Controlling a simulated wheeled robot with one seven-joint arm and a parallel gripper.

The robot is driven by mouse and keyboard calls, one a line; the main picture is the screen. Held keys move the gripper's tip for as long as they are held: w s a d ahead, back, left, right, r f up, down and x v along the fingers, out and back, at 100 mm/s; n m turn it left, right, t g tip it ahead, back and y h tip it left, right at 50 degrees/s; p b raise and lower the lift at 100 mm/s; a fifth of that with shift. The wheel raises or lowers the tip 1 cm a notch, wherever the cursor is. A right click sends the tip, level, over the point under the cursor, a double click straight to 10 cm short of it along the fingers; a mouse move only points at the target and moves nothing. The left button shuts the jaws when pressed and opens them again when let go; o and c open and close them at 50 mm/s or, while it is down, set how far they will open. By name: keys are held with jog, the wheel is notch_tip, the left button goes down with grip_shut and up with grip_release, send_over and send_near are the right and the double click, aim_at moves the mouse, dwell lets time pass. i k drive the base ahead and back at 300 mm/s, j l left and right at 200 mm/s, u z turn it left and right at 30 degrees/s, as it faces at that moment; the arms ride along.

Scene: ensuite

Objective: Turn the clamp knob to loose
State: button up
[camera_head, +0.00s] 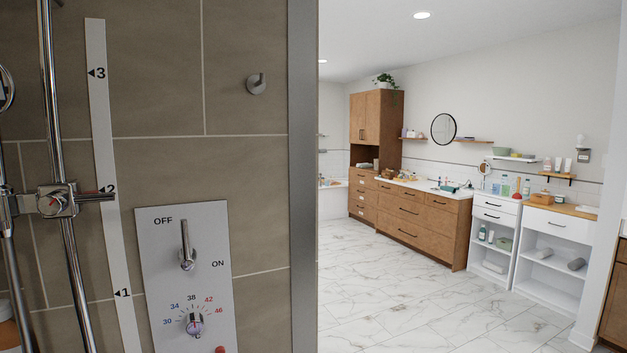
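The chrome clamp (57,201) sits on the vertical shower rail (75,265) at the left, at about the height of mark 2 on the white scale strip (103,150). A dark pointer bar (96,197) sticks out to the right across the strip. I cannot read a loose or tight setting on the knob. The hand shower hose or handle (10,240) hangs left of the clamp, partly cut off by the frame edge. My gripper does not show.
A control panel (158,300) with an OFF/ON lever (187,248) and a temperature dial (194,323) is low on the tiled wall. A hook (257,83) is higher up. A grey wall edge (303,180) borders open marble floor (390,285); wooden cabinets (420,222) stand beyond.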

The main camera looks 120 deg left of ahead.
aim_at(51, 204)
jog(key=u, duration=4.5)
